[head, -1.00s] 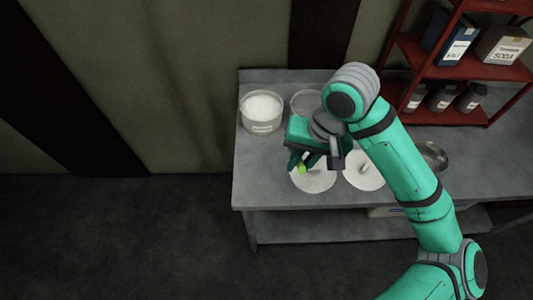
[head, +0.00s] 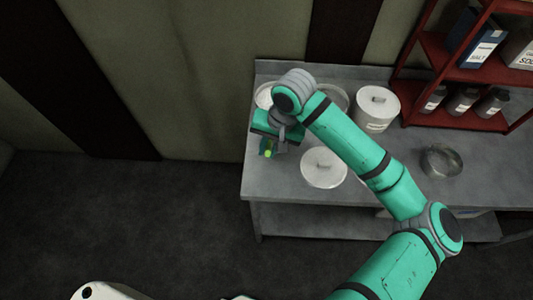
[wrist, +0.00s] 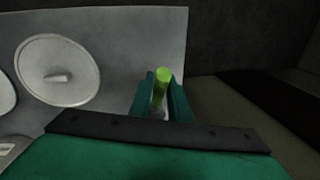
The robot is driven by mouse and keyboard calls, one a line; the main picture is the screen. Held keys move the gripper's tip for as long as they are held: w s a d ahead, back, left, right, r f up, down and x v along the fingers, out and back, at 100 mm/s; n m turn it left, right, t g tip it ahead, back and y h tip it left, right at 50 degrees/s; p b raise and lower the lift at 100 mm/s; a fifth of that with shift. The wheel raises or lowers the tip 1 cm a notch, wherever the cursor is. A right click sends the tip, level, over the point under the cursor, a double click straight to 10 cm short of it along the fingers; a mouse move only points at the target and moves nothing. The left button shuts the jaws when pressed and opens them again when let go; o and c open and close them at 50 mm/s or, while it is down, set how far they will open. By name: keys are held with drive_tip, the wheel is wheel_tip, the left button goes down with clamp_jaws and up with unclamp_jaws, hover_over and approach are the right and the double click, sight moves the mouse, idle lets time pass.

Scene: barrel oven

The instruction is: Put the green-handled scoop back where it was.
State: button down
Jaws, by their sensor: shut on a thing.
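My gripper (head: 270,145) is shut on the bright green handle of the scoop (head: 268,154), over the left end of the grey table. In the wrist view, the scoop's handle (wrist: 162,78) sits between the two dark green fingers (wrist: 160,98). The scoop's bowl end is mostly hidden by the fingers and gripper body. An open tub of white contents (head: 264,94) stands just behind my gripper, partly covered by the arm. I cannot tell whether the scoop touches the table.
A round white lid with a knob (head: 324,170) lies right of my gripper. A lidded white canister (head: 374,118) and another round container (head: 338,95) stand behind. A metal bowl (head: 441,162) and red shelf (head: 470,95) are to the right. The table's left edge is close.

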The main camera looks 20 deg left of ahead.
drive_tip(key=shift+x, duration=1.8)
drive_tip(key=shift+d+f, duration=0.1)
drive_tip(key=shift+f, duration=0.1)
drive_tip(key=c, duration=1.7)
unclamp_jaws()
drive_tip(key=shift+o, duration=0.2)
drive_tip(key=shift+w+r, duration=0.1)
drive_tip(key=v, duration=1.2)
drive_tip(key=shift+w+d, duration=0.1)
drive_tip(key=shift+d, duration=0.05)
